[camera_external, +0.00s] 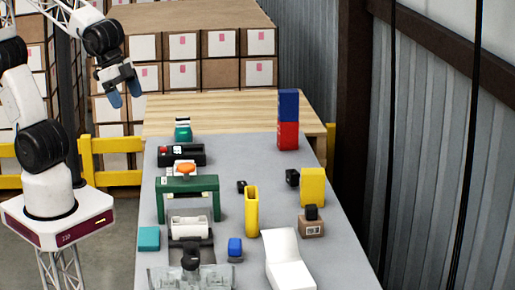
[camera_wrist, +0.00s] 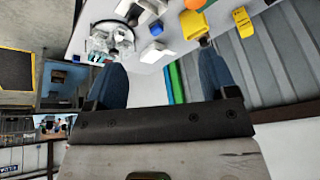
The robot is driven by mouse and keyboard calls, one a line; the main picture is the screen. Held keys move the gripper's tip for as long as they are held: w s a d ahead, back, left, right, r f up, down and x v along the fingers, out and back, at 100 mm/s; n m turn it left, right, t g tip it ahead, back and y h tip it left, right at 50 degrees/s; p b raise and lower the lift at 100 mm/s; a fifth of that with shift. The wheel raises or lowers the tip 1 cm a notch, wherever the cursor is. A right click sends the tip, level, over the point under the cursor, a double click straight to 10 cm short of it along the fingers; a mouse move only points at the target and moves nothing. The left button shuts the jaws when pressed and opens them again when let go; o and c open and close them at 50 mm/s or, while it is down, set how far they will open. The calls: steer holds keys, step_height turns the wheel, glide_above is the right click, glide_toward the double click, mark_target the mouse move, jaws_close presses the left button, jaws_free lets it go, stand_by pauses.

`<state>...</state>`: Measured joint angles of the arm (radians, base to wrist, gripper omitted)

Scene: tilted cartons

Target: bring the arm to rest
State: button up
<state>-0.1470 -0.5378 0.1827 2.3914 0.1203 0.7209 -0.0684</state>
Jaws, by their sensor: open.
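My gripper (camera_external: 125,92) is at the upper left in the external view, raised in the air to the left of the table's far part. Its two blue fingers point down and stand apart, with nothing between them. In the wrist view my gripper (camera_wrist: 157,82) shows both blue fingertips wide apart and empty, with the grey tabletop far beyond them. My arm rises from its base at the left and touches nothing on the table.
The grey table (camera_external: 270,185) holds a green frame (camera_external: 187,184), a blue and red stack (camera_external: 288,119), a yellow box (camera_external: 312,187), a yellow upright piece (camera_external: 252,211), a teal box (camera_external: 149,238) and a white wedge (camera_external: 287,262). Cartons (camera_external: 182,46) stand behind, beyond yellow railings (camera_external: 112,145).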

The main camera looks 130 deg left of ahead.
steer(key=s+d+m+g+h, duration=0.1)
steer(key=s+d, duration=0.6)
steer(key=s, duration=0.3)
steer(key=shift+d+f+m+g+h, duration=0.35)
steer(key=shift+f+m+g+h, duration=0.05)
steer(key=shift+f, duration=0.05)
